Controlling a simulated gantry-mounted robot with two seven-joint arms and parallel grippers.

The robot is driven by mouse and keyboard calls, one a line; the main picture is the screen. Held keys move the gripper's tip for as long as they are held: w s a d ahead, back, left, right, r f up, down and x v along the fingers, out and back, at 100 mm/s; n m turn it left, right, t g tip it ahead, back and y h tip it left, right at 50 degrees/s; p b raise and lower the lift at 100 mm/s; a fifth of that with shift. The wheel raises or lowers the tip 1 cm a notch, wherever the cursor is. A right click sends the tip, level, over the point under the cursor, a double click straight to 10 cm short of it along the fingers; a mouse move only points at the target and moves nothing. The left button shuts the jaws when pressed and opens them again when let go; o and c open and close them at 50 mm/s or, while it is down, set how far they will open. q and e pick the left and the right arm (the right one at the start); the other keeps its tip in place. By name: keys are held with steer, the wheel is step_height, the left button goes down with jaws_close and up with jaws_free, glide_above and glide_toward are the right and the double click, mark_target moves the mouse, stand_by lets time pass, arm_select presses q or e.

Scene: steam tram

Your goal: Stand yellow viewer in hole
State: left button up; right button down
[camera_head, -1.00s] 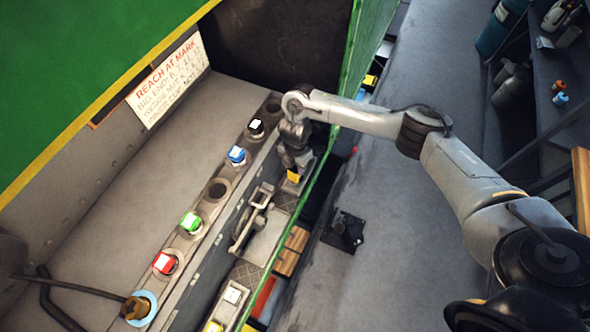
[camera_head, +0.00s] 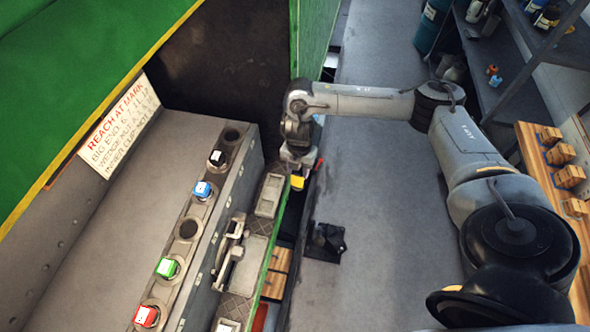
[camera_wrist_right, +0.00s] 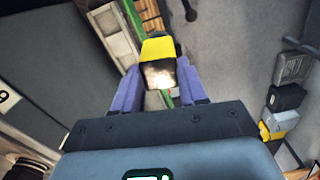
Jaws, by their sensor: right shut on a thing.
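The yellow viewer (camera_head: 297,183) is held in my right gripper (camera_head: 297,170), beside the tray strip by the green edge. In the right wrist view the viewer (camera_wrist_right: 158,48) shows a yellow top and a dark body with a bright face, between the two purple fingers of the right gripper (camera_wrist_right: 158,82). A row of round holes runs along the grey ledge (camera_head: 175,245). One empty hole (camera_head: 188,229) lies between the blue-capped piece (camera_head: 203,190) and the green-capped piece (camera_head: 167,268). Another empty hole (camera_head: 232,135) is at the far end. My left gripper is out of view.
A black-and-white-capped piece (camera_head: 217,157) and a red-capped piece (camera_head: 146,316) also stand in the row. A handle (camera_head: 230,250) rises between the ledge and the green edge. A sign (camera_head: 118,125) leans at the left. The grey floor at the right is mostly clear.

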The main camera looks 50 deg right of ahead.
jaws_free()
stand_by(0.5)
stand_by(0.3)
steer(key=shift+r, duration=0.15)
steer(key=shift+r+p, duration=0.65)
steer(key=shift+p, duration=0.25)
steer(key=shift+r+p, duration=0.35)
steer(key=shift+r, duration=0.1)
